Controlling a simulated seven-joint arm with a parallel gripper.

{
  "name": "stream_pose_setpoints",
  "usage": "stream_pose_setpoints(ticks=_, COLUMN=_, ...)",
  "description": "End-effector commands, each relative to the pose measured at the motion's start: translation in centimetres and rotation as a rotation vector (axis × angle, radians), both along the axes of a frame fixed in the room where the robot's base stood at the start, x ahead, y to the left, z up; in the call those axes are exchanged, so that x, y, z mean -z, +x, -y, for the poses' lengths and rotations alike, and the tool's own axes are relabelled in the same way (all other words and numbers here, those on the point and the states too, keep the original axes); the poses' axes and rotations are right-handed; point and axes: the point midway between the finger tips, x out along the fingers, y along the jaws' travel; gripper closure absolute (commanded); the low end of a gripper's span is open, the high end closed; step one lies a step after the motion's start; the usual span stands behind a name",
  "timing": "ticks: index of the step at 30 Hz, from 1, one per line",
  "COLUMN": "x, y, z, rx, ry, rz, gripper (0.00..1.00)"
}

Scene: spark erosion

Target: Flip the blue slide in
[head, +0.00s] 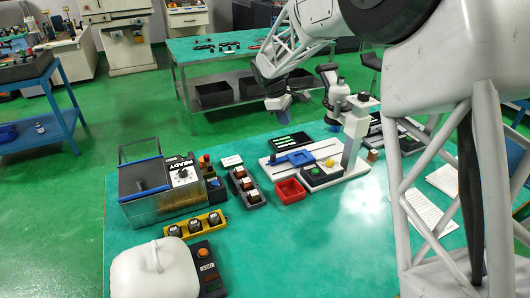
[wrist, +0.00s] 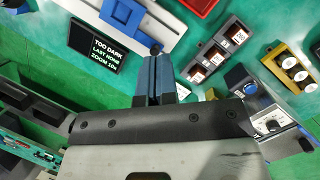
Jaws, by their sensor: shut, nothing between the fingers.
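A flat blue piece (head: 300,158), the only blue slide-like part I can make out, sits on the white base (head: 350,172) of a microscope-like stand. It also shows at the top of the wrist view (wrist: 122,14), cut by the frame edge. My gripper (head: 281,113) hangs above the table, behind and above the blue piece. Its blue-grey fingers (wrist: 155,75) are shut together with nothing between them. In the wrist view the fingertips point towards the base's near edge, beside a small dark knob, apart from the blue piece. Whether they touch the knob I cannot tell.
A black display (wrist: 96,46) reads "TOO DARK, LAST NONE, ZOOM 10x". The stand's column (head: 354,135) rises at right. The front middle is clear.

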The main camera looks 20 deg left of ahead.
Motion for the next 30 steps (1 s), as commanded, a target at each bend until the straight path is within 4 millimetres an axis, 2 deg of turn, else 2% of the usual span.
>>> stream_pose_setpoints(ticks=3, x=1.7, y=0.8, z=-2.8, rx=-0.059, ry=-0.019, rz=-0.015, gripper=1.00)
stream_pose_setpoints(ticks=18, x=8.6, y=2.5, z=-13.2, rx=-0.285, ry=-0.098, rz=-0.069, gripper=1.00)
stream_pose_setpoints(ticks=24, x=10.2, y=2.7, z=-15.5, rx=-0.336, ry=-0.115, rz=-0.080, gripper=1.00)
stream_pose_setpoints(ticks=30, x=10.7, y=2.7, z=-16.2, rx=-0.351, ry=-0.121, rz=-0.083, gripper=1.00)
